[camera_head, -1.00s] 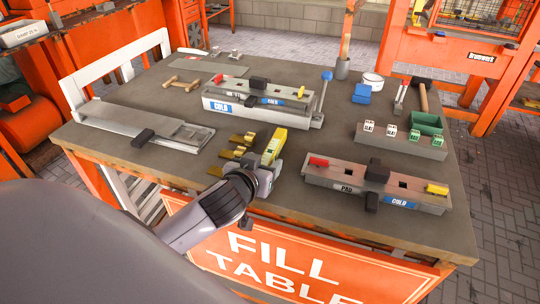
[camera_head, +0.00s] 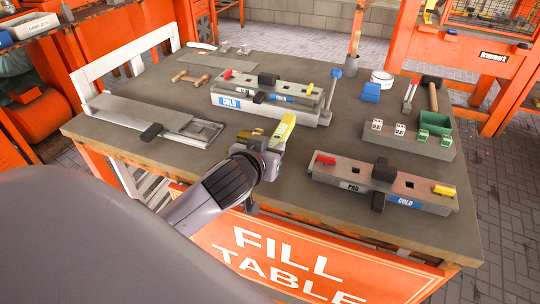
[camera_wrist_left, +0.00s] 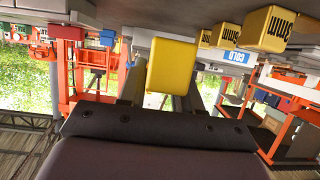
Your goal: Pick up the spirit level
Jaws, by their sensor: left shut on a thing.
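The spirit level, a yellow bar (camera_head: 284,131), is held in my left gripper (camera_head: 270,152) near the front middle of the table. It appears raised a little above the tabletop and points away from me. In the left wrist view the blunt yellow end of the level (camera_wrist_left: 172,68) shows between the two fingers of the left gripper (camera_wrist_left: 162,95), which is shut on it. The gripper hides the level's near part. My right gripper is not in view.
Brass-yellow blocks (camera_head: 250,134) lie just left of the level, partly hidden by my gripper; the wrist view shows 3mm markings on them (camera_wrist_left: 263,28). A long mould (camera_head: 335,183) lies to the right, another mould (camera_head: 270,98) behind. A metal tray (camera_head: 150,118) lies left on the table (camera_head: 300,225).

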